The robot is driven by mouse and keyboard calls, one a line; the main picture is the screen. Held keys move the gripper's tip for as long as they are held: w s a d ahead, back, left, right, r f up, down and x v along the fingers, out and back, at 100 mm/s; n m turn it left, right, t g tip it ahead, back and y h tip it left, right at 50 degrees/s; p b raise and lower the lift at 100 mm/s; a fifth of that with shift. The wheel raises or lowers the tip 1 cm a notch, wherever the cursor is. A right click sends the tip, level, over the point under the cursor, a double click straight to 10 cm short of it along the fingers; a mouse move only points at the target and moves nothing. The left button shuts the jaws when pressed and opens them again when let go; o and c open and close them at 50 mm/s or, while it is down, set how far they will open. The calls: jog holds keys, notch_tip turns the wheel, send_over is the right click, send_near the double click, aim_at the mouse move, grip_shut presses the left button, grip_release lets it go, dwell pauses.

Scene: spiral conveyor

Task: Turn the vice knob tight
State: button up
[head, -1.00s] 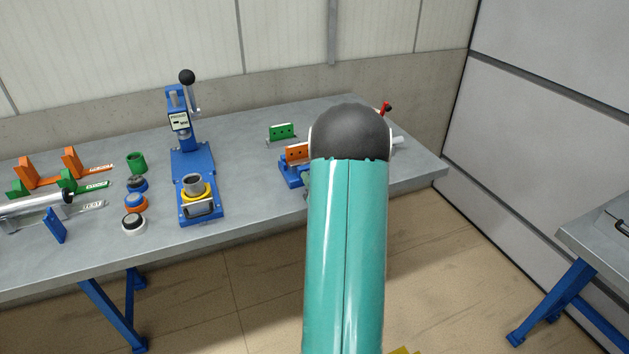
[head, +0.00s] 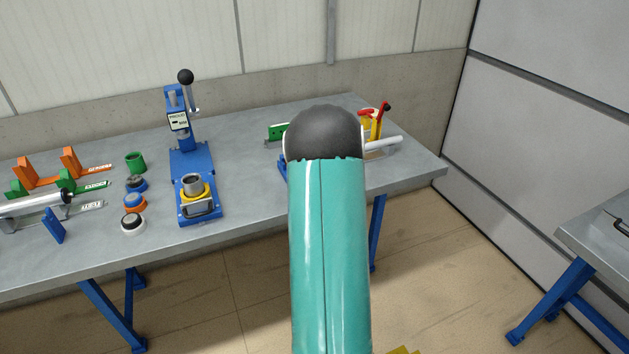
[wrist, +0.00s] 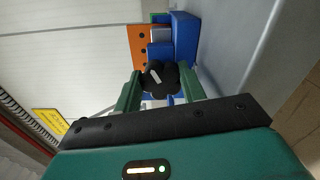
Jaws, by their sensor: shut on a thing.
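The vice knob (wrist: 160,77) is black and lobed with a pale mark on its face. It shows in the wrist view between the two green fingers of my gripper (wrist: 160,90), which is shut on it. Behind the knob is the blue vice body (wrist: 184,38) with an orange jaw plate (wrist: 142,45) and a bit of green beyond. In the head view my arm hides the knob, the gripper and most of the vice; only a green jaw plate (head: 278,132) and a sliver of blue show at its left.
On the grey bench (head: 245,160) a blue press (head: 192,160) stands left of the vice. Coloured rings (head: 135,200) and orange and green holders (head: 70,162) lie further left. A yellow and red clamp (head: 374,122) and a pale bar (head: 383,143) are right of my arm.

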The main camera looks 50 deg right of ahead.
jog(key=m, duration=0.4)
jog(key=shift+f+m, duration=0.1)
jog(key=shift+m, duration=0.2)
jog(key=m, duration=0.5)
jog(key=shift+f+m, duration=0.1)
jog(key=shift+m, duration=0.2)
jog(key=m, duration=0.5)
jog(key=shift+a+f, duration=0.1)
jog(key=m, duration=0.5)
jog(key=shift+w+a, duration=0.1)
jog(key=m, duration=0.4)
jog(key=shift+m, duration=0.3)
jog(key=m, duration=0.5)
jog(key=shift+w+a, duration=0.1)
jog(key=shift+a, duration=0.05)
jog(key=m, duration=0.5)
jog(key=shift+m, duration=0.4)
jog(key=shift+r+m, duration=0.15)
jog(key=shift+m, duration=0.95)
jog(key=shift+r+m, duration=0.1)
jog(key=shift+m, duration=1)
